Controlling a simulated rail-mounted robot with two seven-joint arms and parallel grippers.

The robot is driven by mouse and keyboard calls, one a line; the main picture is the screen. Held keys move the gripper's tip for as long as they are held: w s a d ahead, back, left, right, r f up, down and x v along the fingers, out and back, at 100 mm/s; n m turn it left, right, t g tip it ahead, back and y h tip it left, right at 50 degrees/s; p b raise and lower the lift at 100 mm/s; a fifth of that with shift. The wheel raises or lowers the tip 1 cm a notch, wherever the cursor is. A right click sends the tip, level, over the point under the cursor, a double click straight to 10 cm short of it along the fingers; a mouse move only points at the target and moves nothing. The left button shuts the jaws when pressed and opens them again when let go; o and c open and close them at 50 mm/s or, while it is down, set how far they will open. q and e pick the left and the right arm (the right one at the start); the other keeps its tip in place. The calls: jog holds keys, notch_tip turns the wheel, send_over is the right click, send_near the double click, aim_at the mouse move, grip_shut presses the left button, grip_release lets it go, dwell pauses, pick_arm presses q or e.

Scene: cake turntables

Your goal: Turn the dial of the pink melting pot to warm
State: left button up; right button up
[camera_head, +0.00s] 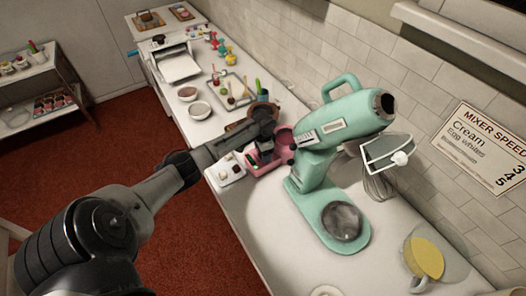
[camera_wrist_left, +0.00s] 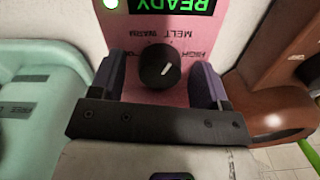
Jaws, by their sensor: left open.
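The pink melting pot (camera_head: 262,168) stands on the counter beside the teal mixer in the head view, partly hidden by my left gripper (camera_head: 264,148). The words MELT, WARM and HIGH stand above and around the dial; another label is partly hidden. A green READY display shows at the top edge. My left gripper (camera_wrist_left: 163,84) is open, with one finger on each side of the dial. Contact cannot be told.
The teal stand mixer (camera_head: 333,170) stands close on the right. A small white tray (camera_head: 225,172) is just left of the pot. A brown object (camera_wrist_left: 275,85) is close on the other side in the wrist view. Bowls and tools sit farther along the counter.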

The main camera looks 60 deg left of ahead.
pick_arm(q)
jog(key=shift+c, duration=0.3)
jog(key=c, duration=0.9)
jog(key=shift+r+n+p, duration=0.2)
jog(key=shift+n+p, duration=0.3)
jog(key=shift+p, duration=0.35)
jog(key=n+p, duration=0.4)
jog(key=p, duration=0.1)
jog(key=n+p, duration=0.2)
jog(key=shift+f+n, duration=0.1)
jog(key=shift+n, duration=0.3)
jog(key=shift+f+n+p, duration=0.1)
jog(key=shift+n+p, duration=0.6)
jog(key=shift+n, duration=0.2)
